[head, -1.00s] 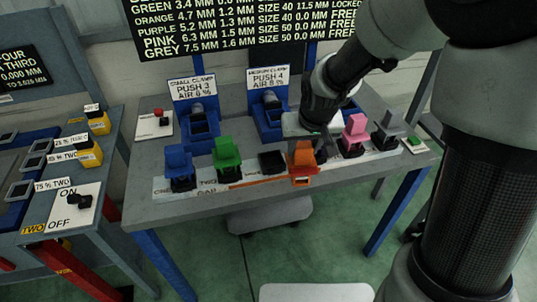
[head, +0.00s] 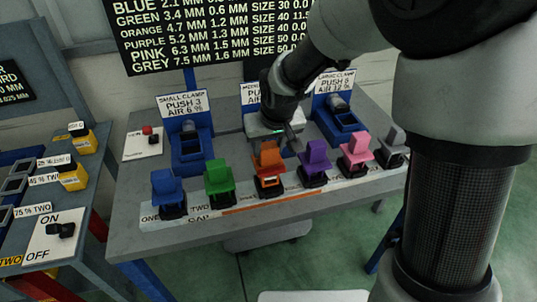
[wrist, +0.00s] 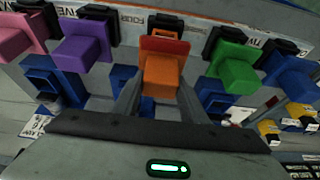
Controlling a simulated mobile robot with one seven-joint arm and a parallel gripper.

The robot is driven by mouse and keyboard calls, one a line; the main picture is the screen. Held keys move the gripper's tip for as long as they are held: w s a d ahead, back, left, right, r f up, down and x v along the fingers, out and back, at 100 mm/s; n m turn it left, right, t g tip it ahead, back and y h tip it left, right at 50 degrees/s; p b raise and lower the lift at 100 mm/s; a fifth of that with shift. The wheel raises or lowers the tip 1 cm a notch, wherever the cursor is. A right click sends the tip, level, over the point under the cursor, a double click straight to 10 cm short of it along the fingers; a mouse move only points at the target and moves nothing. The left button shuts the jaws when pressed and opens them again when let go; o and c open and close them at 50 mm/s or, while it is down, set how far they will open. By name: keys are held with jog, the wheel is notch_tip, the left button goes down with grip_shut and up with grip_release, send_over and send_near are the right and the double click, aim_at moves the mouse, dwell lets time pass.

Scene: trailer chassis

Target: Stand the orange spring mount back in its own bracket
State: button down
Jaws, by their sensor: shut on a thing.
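The orange spring mount (head: 268,162) is upright at the third place in the row, between the green and purple mounts. Its black bracket (head: 269,193) shows directly below it. I cannot tell whether the mount is fully seated or held slightly above. My gripper (head: 277,142) reaches in from behind and is shut on the mount. In the wrist view the two fingers of my gripper (wrist: 160,88) lie on either side of the orange mount (wrist: 161,73), which has a red upper edge, and the black bracket (wrist: 166,24) shows behind it.
Green (head: 218,180) and blue (head: 168,189) mounts stand left; purple (head: 314,160), pink (head: 356,153) and grey (head: 393,146) stand right, closely spaced. Blue clamps with signs stand behind, including the small clamp (head: 190,150). The bench's front strip (head: 235,232) is clear.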

aim_at(268, 164)
jog(key=shift+f, duration=1.2)
jog(key=shift+f, duration=0.15)
jog(key=c, duration=1.1)
grip_release()
